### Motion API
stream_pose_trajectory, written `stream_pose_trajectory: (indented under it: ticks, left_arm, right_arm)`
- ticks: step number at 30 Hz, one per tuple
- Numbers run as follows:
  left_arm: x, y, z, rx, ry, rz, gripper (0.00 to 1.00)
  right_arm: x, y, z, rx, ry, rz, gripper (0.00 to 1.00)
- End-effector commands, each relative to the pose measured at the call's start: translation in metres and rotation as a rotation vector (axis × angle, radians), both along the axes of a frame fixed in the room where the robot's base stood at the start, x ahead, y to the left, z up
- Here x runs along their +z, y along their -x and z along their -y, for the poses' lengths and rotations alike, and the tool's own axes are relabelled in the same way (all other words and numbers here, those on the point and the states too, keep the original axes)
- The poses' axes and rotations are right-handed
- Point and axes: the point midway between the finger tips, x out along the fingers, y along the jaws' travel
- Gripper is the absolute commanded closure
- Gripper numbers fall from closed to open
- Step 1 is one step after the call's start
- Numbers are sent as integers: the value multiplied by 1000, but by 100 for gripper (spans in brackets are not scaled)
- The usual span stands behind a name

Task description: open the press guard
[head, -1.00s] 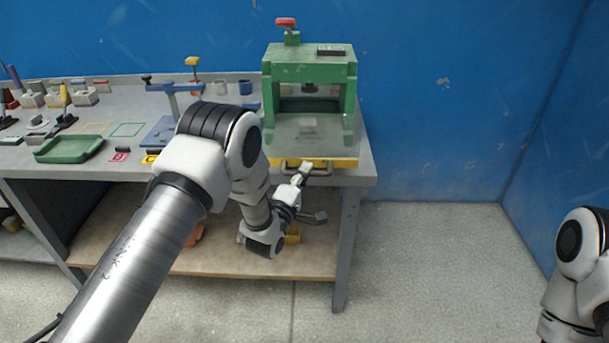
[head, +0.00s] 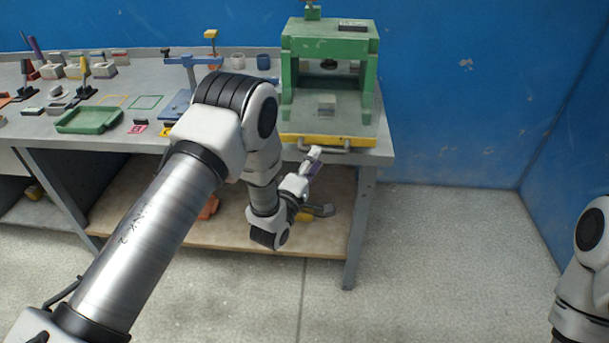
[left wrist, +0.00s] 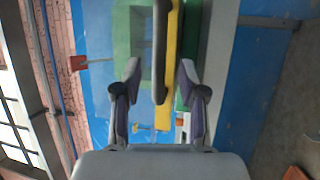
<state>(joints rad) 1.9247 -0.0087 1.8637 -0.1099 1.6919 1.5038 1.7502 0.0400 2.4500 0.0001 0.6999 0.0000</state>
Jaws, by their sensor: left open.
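The green press (head: 330,75) stands on the right end of the grey workbench. A yellow bar (head: 365,141) with a grey handle (head: 340,149) runs along its lower front, and I take this as the guard's edge. My left gripper (head: 313,154) is at the handle, in front of the bench edge. In the left wrist view, the open fingers (left wrist: 160,78) stand on either side of the dark handle (left wrist: 160,50), with the yellow bar (left wrist: 173,50) behind it. They look apart from the handle; depth is hard to judge. My right gripper is out of view.
A green tray (head: 88,120), a blue clamp-like stand (head: 190,75) and small parts lie on the bench (head: 60,155) to the left. A lower shelf (head: 180,240) is under the gripper. Blue walls stand behind and right; the floor (head: 440,240) at right is clear.

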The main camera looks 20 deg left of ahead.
Motion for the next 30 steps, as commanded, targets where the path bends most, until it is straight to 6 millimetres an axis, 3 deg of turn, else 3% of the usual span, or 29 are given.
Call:
stream_pose_trajectory:
  ticks: [3, 9, 25, 28, 30]
  left_arm:
    - [-8, 32, -4, 0, 1, -6, 59]
    - [-14, 69, -8, 0, 1, -4, 59]
    - [-15, 77, -9, 0, 1, -2, 59]
    - [-33, 85, -10, 2, 2, -41, 59]
    - [-61, 103, -13, 13, -5, -141, 59]
  right_arm:
    - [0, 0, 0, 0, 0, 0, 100]
    - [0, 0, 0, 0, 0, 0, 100]
    - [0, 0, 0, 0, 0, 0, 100]
    - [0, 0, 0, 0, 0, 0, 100]
    - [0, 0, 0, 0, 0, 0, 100]
